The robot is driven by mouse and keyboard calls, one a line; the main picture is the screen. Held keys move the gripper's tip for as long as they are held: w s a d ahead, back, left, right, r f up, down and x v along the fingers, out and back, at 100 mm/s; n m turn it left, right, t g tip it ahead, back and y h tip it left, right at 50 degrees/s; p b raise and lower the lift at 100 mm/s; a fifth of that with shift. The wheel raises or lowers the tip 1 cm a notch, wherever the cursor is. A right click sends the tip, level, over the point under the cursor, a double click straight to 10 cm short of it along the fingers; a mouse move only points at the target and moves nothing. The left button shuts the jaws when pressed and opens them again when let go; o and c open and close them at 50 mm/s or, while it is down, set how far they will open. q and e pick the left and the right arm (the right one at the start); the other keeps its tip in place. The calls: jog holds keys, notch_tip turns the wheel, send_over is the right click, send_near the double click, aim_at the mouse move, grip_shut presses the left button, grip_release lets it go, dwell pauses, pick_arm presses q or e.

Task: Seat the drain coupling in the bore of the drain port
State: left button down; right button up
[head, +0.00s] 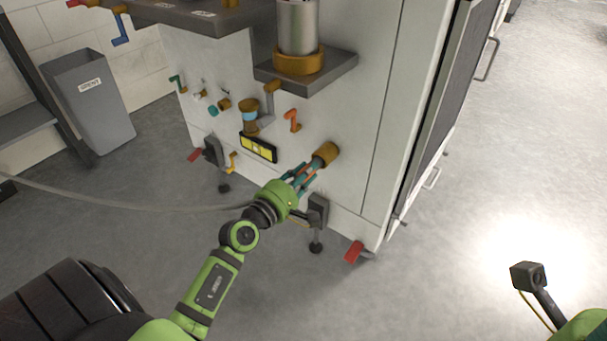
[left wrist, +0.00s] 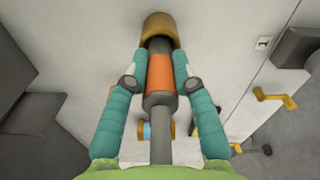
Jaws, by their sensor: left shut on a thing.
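The drain port (head: 326,154) is a brass-coloured cylinder low on the white machine front; it also shows at the top of the left wrist view (left wrist: 159,25). The drain coupling (left wrist: 160,74) is a grey tube with an orange band. My left gripper (head: 307,172) is shut on it, with teal fingers on both sides (left wrist: 161,64). The coupling points at the port, roughly in line with it. Its grey front end meets the port's mouth in the left wrist view. How deep it sits in the bore is hidden. My right gripper is not in view.
A grey hose (head: 130,205) runs from the left to my left gripper. Orange valve handle (head: 292,121), yellow-marked panel (head: 258,148) and brass-and-blue fitting (head: 249,116) sit nearby on the machine. A shelf with a metal cylinder (head: 298,28) juts out above. Floor on the right is clear.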

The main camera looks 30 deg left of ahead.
pick_arm(q)
jog(key=shift+w+d, duration=0.1)
jog(key=shift+w, duration=0.8)
jog(key=c, duration=0.9)
grip_release()
jog(key=shift+c, duration=0.2)
jog(key=s, duration=1.2)
jog(key=shift+a, duration=0.45)
